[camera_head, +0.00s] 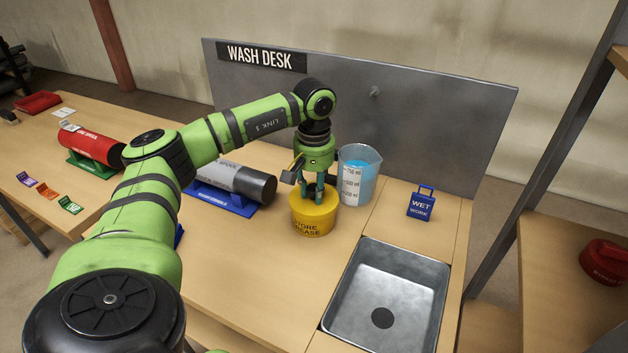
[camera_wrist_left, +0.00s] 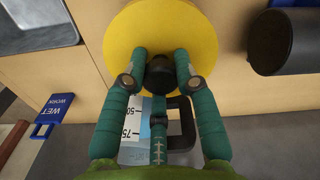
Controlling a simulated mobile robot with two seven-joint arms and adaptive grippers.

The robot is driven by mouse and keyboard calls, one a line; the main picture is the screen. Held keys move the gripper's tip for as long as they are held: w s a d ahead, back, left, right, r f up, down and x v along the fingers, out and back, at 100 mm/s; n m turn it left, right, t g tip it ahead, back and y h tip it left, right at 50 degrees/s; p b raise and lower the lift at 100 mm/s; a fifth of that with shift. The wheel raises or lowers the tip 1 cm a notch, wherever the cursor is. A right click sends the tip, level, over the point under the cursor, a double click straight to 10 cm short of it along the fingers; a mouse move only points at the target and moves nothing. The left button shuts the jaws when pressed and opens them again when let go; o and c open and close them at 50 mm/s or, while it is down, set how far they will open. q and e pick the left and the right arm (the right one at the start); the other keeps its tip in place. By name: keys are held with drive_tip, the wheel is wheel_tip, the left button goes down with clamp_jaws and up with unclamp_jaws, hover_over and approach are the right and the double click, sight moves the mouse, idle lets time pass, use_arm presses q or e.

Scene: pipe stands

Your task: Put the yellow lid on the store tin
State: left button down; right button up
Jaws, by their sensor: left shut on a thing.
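The yellow store tin (camera_head: 313,228), lettered "STORE" and "GREASE", stands upright on the wash desk in the head view. The yellow lid (camera_wrist_left: 200,35) fills the top of the left wrist view as a round disc with a black knob (camera_wrist_left: 159,72) at its middle. My left gripper (camera_head: 316,192) points down over the tin, and its green fingers are shut on the lid's knob. The lid is at the tin's top; I cannot tell whether it is fully seated. The tin is hidden under the lid in the wrist view. My right gripper is not in view.
A beaker of blue liquid (camera_head: 358,176) stands close behind the tin. A grey cylinder (camera_head: 235,180) on a blue stand lies to the left. A metal sink (camera_head: 388,295) and a blue "WET WORK" sign (camera_head: 421,203) are to the right. Bare desk (camera_head: 255,270) lies in front.

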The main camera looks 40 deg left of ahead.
sight(314, 187)
use_arm(q)
drive_tip(key=shift+f, duration=0.3)
idle(0.4)
drive_tip(key=c, duration=0.9)
unclamp_jaws()
wheel_tip(314, 187, up, 12)
